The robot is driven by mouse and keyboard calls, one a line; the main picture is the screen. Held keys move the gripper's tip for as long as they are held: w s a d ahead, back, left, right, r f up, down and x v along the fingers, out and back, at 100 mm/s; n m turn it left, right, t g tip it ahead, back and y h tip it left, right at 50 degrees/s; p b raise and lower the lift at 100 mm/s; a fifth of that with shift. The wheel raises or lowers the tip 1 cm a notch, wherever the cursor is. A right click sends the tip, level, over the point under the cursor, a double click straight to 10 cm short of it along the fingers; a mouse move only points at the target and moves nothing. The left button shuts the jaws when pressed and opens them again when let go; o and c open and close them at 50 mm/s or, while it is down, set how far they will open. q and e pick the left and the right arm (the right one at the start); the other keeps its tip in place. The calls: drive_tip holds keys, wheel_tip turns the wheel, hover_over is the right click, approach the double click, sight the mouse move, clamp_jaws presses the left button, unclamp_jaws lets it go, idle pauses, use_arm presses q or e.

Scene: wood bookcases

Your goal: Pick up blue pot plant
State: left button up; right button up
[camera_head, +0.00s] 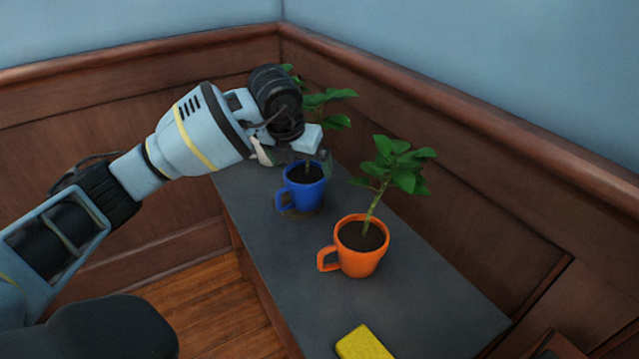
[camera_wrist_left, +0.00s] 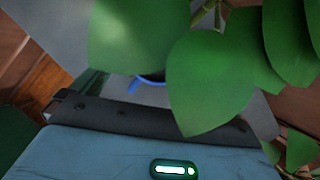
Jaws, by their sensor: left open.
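The blue pot plant (camera_head: 304,190) is a blue mug with dark soil and a green leafy plant, standing upright on a dark grey table top. My left gripper (camera_head: 290,155) is open, just above and behind the mug's rim, beside the stem. My wrist hides part of the stem and leaves. In the left wrist view, large green leaves (camera_wrist_left: 205,85) cover much of the picture, and a bit of the blue mug's edge (camera_wrist_left: 150,78) shows behind them. I cannot tell whether the fingers touch the plant. My right gripper is not in view.
An orange mug (camera_head: 362,248) with a similar plant stands close in front of the blue one, to the right. A yellow block (camera_head: 363,344) lies at the table's near end. Wood-panelled walls close off the back and right. The grey table top (camera_head: 440,300) is bare at the right front.

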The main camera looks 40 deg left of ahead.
sight(304, 178)
use_arm(q)
drive_tip(key=shift+w+a+r, duration=0.1)
drive_tip(key=shift+w+a, duration=0.05)
drive_tip(key=shift+a, duration=0.05)
drive_tip(key=shift+s, duration=0.2)
drive_tip(key=shift+b+x, duration=0.3)
drive_tip(key=shift+x, duration=0.65)
drive_tip(key=shift+b+x, duration=1)
drive_tip(key=shift+x, duration=1.95)
drive_tip(key=shift+r, duration=0.1)
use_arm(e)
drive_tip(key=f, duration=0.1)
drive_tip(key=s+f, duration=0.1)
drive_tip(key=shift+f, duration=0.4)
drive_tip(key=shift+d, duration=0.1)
use_arm(q)
drive_tip(key=shift+r, duration=0.1)
drive_tip(key=c, duration=1.2)
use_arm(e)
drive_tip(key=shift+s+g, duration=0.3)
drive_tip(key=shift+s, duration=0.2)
